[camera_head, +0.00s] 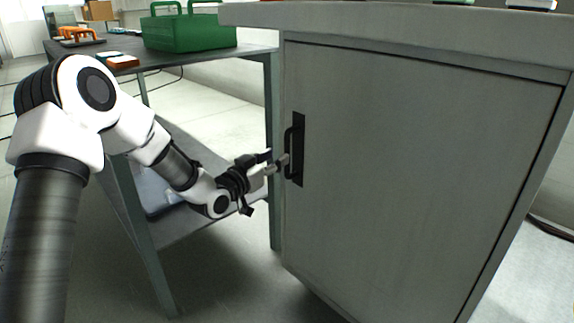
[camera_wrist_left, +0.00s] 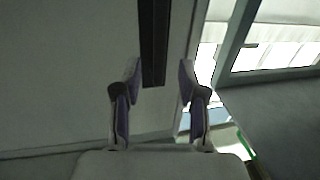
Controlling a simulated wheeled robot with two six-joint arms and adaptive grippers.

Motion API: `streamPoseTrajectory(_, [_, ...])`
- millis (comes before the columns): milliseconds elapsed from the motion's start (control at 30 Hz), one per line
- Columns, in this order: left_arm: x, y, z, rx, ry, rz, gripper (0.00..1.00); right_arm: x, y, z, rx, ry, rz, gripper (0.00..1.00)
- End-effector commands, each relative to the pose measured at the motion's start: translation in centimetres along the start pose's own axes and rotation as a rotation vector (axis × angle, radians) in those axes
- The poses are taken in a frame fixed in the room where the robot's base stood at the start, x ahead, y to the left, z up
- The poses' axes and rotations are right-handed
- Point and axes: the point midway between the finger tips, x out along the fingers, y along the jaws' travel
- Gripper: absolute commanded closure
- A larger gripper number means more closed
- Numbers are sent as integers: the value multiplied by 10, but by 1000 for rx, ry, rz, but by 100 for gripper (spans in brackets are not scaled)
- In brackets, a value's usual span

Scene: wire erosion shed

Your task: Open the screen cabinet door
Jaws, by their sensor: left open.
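The screen cabinet door (camera_head: 420,170) is a grey panel that sits flush in its frame, shut. Its black vertical handle (camera_head: 291,150) is on a dark plate near the door's left edge. My left gripper (camera_head: 279,162) is open at the handle. In the left wrist view, my left gripper (camera_wrist_left: 161,72) has its fingertips apart, with the dark handle (camera_wrist_left: 154,45) showing between them, nearer the left finger. I cannot tell whether a finger touches it. My right gripper is in neither view.
A grey table (camera_head: 70,48) with a lower shelf stands left of the cabinet, close to my left arm. It bears a green toolbox (camera_head: 188,32) and an orange item (camera_head: 80,34). The cabinet's thick top (camera_head: 400,22) overhangs the door. Open floor shows below.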

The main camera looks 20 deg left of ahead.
Motion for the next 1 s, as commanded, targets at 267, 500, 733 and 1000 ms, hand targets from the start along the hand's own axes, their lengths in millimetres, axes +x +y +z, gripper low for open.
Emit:
streamPoseTrajectory(267, [50, 1, 4, 2, -1, 0, 59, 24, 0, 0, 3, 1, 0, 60])
streamPoseTrajectory(500, [58, 1, 1, -1, -2, 0, 59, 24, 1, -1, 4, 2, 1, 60])
streamPoseTrajectory(733, [58, 1, 1, -1, -2, 0, 100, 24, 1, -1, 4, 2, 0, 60])
streamPoseTrajectory(1000, [57, 2, 1, -1, -2, -3, 100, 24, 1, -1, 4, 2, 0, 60])
